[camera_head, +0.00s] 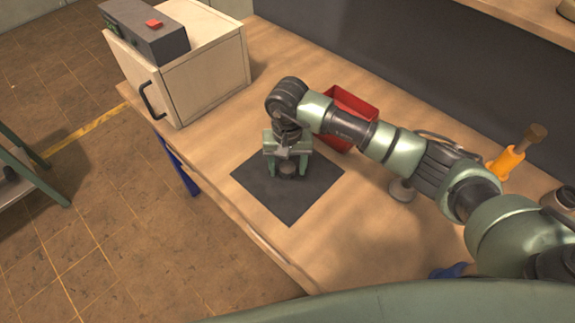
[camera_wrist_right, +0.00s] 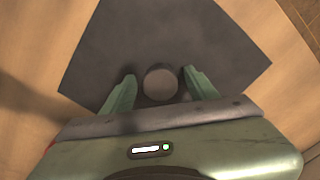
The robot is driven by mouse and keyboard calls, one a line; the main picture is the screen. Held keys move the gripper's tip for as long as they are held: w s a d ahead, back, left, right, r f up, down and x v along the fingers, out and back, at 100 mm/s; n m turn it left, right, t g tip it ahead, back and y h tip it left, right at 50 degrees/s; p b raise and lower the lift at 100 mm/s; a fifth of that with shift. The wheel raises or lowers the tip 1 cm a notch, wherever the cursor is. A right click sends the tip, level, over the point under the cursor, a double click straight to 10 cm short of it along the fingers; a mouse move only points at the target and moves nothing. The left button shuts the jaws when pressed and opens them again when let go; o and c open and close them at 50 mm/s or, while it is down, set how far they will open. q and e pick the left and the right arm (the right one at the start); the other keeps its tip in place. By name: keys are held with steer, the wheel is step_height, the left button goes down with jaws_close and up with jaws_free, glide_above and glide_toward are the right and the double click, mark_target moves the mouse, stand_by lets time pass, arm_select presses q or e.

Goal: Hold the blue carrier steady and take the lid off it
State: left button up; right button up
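My right gripper (camera_head: 287,166) points down over a dark square mat (camera_head: 292,206) on the wooden table. A small round grey piece (camera_head: 287,169) is on or above the mat between its fingers. In the right wrist view the fingers (camera_wrist_right: 159,74) are apart, one on each side of this round piece (camera_wrist_right: 160,83), with narrow gaps visible. I cannot tell whether it is the lid or the carrier. A blue thing (camera_head: 452,271) shows at the table's near right, mostly hidden; I cannot tell whether it is the carrier. My left gripper is not in view.
A red open bin (camera_head: 350,101) stands behind my right arm. A wooden cabinet (camera_head: 205,75) with a dark box (camera_head: 147,33) on top stands at the back left. An orange holder (camera_head: 505,163) with a brown-handled tool is at right. The table left of the mat is clear.

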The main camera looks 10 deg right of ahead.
mark_target(288, 168)
steer(key=shift+r, duration=0.1)
steer(key=shift+r+p, duration=0.2)
steer(key=shift+p, duration=0.1)
step_height(288, 168, up, 12)
steer(key=b, duration=0.3)
steer(key=shift+f, duration=0.15)
